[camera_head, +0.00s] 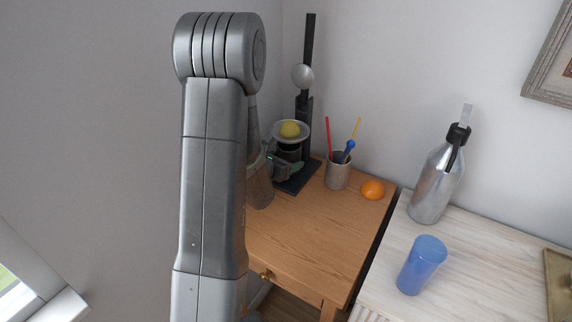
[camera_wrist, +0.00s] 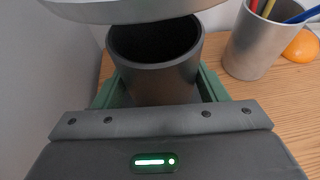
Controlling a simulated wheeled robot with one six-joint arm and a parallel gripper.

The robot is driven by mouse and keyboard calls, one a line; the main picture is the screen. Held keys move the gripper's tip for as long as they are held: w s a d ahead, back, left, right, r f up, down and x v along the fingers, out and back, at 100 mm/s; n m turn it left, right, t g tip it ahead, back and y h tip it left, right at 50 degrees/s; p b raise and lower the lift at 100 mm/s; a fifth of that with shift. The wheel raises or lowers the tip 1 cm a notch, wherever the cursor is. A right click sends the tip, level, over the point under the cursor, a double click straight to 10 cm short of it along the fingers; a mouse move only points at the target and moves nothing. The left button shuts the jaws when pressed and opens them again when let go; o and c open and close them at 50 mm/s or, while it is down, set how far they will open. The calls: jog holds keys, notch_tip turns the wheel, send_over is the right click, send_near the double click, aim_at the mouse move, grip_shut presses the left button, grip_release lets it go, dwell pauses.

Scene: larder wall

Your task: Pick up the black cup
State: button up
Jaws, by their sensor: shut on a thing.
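The black cup (camera_wrist: 155,72) stands upright between the green fingers of my gripper (camera_wrist: 158,88) in the wrist view, its open top showing an empty, dark inside. The fingers are shut on its sides. In the head view the black cup (camera_head: 289,151) shows only in part, under a silver dish and behind my gripper (camera_head: 284,164). I cannot tell whether the cup's base touches what is below it.
A silver dish (camera_head: 291,134) with a yellow fruit (camera_head: 289,128) hangs close over the cup from a black stand (camera_head: 304,113). A pen cup (camera_head: 337,172) and orange (camera_head: 373,189) are right. A blue cup (camera_head: 421,266) and metal bottle (camera_head: 434,185) stand on the pale table.

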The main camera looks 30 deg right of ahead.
jog(key=shift+r, duration=0.95)
jog(key=s+a+b, duration=0.1)
jog(key=s+a, duration=0.1)
jog(key=a, duration=0.3)
jog(key=s+a+b, duration=0.1)
jog(key=s+a, duration=0.1)
jog(key=a, duration=0.4)
jog(key=s+a+b, duration=0.1)
jog(key=s+a, duration=0.2)
jog(key=a, duration=0.2)
jog(key=shift+a+b, duration=0.3)
jog(key=shift+a, duration=0.05)
jog(key=shift+d, duration=0.15)
